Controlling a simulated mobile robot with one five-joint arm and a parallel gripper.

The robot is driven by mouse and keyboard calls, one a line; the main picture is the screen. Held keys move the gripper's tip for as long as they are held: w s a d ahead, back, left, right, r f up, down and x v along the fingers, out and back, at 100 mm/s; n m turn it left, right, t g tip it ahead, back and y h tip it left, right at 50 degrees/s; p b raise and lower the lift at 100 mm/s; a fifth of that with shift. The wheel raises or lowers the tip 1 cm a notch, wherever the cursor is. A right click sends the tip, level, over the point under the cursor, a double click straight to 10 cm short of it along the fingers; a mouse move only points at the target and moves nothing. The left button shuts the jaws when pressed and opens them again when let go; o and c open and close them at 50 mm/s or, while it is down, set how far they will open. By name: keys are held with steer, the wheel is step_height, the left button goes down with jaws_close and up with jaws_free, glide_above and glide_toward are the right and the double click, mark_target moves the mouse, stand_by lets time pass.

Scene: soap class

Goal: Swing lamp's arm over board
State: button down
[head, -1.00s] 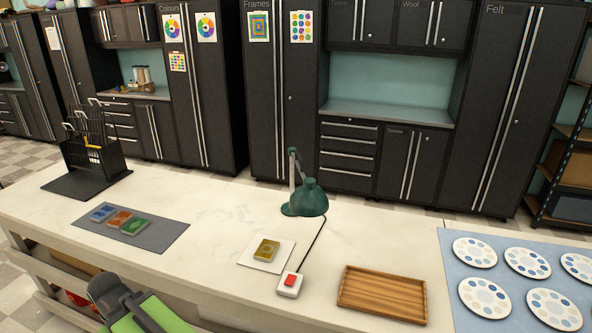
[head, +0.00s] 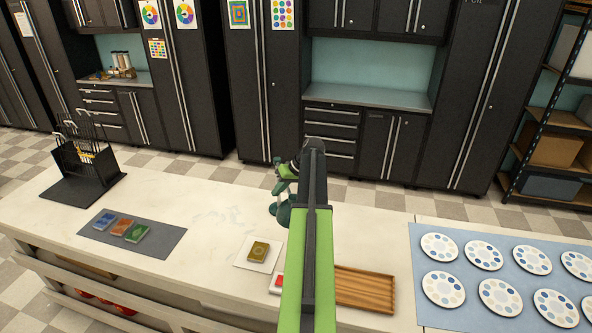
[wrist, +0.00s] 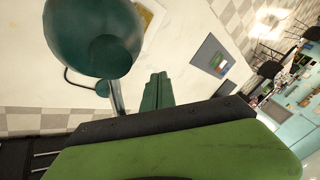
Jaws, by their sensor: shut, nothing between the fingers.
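The dark green desk lamp (head: 284,214) stands near the back edge of the white table, partly hidden behind my arm. In the wrist view its round shade (wrist: 92,40) fills the upper left, with its thin grey arm (wrist: 116,96) below. My gripper (wrist: 157,88) is shut and empty, beside the lamp's arm on its right; I cannot tell whether they touch. A white square board (head: 243,262) with a yellow-brown soap bar (head: 259,252) lies in front of the lamp. The red switch (head: 277,283) is mostly hidden by my arm.
A wooden tray (head: 365,290) lies right of my arm. A blue mat (head: 425,310) with several white palettes is further right. A grey mat (head: 160,243) with three coloured bars and a black rack (head: 85,165) are left. Clear tabletop lies between.

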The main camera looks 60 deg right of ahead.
steer(key=s+d+r+m+t+h+p, duration=0.15)
steer(key=s+d+r, duration=0.25)
steer(key=s+d, duration=0.85)
steer(key=w+a+f+b, duration=0.3)
steer(key=w+f+b, duration=0.4)
steer(key=w, duration=0.2)
steer(key=shift+w+a, duration=0.2)
steer(key=shift+w, duration=0.1)
